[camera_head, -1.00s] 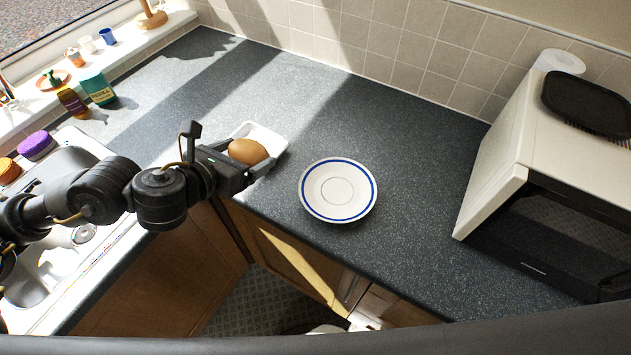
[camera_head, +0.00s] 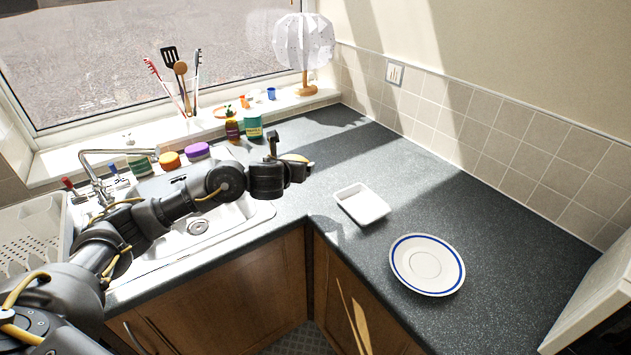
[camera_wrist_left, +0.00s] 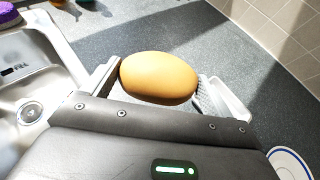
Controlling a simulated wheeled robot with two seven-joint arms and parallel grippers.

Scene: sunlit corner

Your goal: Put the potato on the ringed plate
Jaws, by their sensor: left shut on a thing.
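The potato (camera_wrist_left: 160,77) is a smooth brown oval between the fingers of my left gripper (camera_wrist_left: 155,85) in the left wrist view. In the head view my left gripper (camera_head: 298,170) is raised near the sink corner, and only a sliver of the potato (camera_head: 294,158) shows past it. The gripper is shut on the potato. The ringed plate (camera_head: 427,265), white with a blue rim, lies empty on the counter to the right. Its edge also shows in the left wrist view (camera_wrist_left: 289,163). My right gripper is not in view.
An empty white dish (camera_head: 362,205) stands on the counter between my gripper and the plate. The sink (camera_head: 200,222) and tap (camera_head: 100,165) are at left. Bottles (camera_head: 253,127) and a lamp (camera_head: 304,45) stand at the back. The counter around the plate is clear.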

